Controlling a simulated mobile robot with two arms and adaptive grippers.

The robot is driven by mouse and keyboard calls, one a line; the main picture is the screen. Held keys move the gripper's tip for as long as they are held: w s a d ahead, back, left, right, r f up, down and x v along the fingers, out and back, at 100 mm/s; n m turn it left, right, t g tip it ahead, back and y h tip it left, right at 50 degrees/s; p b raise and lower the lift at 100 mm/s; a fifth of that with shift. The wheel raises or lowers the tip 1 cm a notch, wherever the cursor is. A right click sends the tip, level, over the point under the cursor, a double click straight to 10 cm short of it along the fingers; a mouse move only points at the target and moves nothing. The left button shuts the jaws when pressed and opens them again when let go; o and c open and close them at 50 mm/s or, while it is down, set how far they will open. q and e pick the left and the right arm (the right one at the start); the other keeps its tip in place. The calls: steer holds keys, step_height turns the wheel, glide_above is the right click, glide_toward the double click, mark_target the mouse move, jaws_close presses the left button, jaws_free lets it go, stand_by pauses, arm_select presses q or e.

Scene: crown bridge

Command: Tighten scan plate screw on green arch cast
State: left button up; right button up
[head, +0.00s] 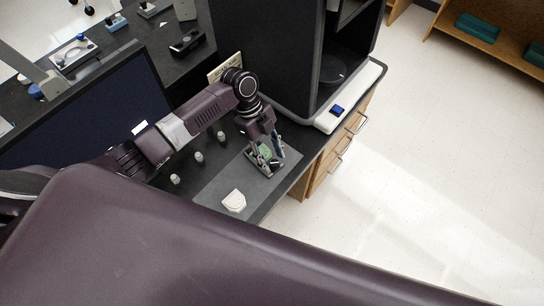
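The green arch cast (265,152) sits on a small metallic plate (269,168) on the grey mat, near the counter's right edge. My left gripper (268,156) points down right over it, with its fingers apart on either side of the green cast. I cannot tell whether the fingers touch the cast. The scan plate screw is too small or hidden behind the fingers. My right gripper is not in view.
A white cast (234,201) lies on the grey mat (213,188). Several small pale pieces (199,157) stand left of the mat. A black machine (265,50) with a white base (352,98) stands behind the gripper. A dark monitor (95,108) is at the left.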

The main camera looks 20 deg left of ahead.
arm_select(q)
steer(key=v, duration=1.1)
steer(key=shift+r, duration=0.25)
steer(key=shift+a, duration=0.1)
